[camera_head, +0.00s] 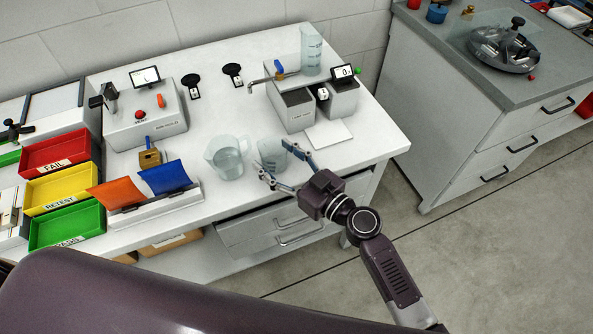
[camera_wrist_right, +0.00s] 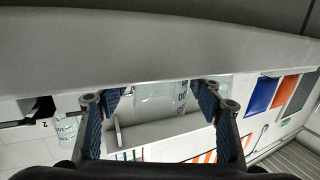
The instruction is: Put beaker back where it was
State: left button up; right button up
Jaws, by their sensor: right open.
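A clear beaker (camera_head: 271,152) with faint bluish contents stands upright on the white bench, near its front edge. My right gripper (camera_head: 276,163) is open, with its two blue-grey fingers pointing at this beaker from the front right. In the right wrist view the beaker (camera_wrist_right: 158,98), with its printed graduations, shows between the fingertips of the gripper (camera_wrist_right: 160,100). A gap shows on the picture's left side of the beaker; whether a finger touches it on the other side I cannot tell. My left gripper is not in view.
A clear jug (camera_head: 226,160) stands close left of the beaker. A taller graduated vessel (camera_head: 311,52) stands on the bath unit (camera_head: 292,110) behind. A white pad (camera_head: 328,134) lies to the right.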

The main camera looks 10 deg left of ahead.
jog(key=b+v, duration=0.3)
jog(key=v, duration=0.8)
jog(key=shift+s+d, duration=0.2)
jog(key=shift+f, duration=0.1)
jog(key=shift+c, duration=0.3)
dwell(0.5)
